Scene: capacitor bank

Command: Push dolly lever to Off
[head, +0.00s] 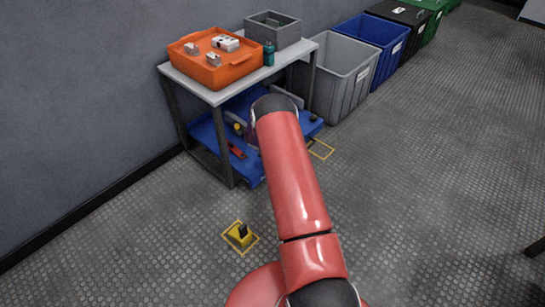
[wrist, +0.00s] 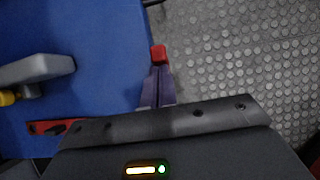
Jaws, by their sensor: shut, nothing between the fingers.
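The blue dolly (head: 205,132) stands under the grey table, and its deck (wrist: 80,35) fills the left of the wrist view. My gripper (wrist: 157,72) is shut and empty, pointing down at the dolly's edge where blue deck meets grey floor. A small red block (wrist: 158,54) shows right at the fingertips; I cannot tell whether it is the lever's end or part of the fingers. No other lever is clear. In the head view my red arm hides the gripper and part of the dolly.
A grey tool with a yellow part (wrist: 38,70) and a red-and-black item (wrist: 45,127) lie on the deck. The table (head: 212,95) holds an orange tray (head: 222,75), a grey crate (head: 285,38) and a teal bottle (head: 269,55). Bins stand behind.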

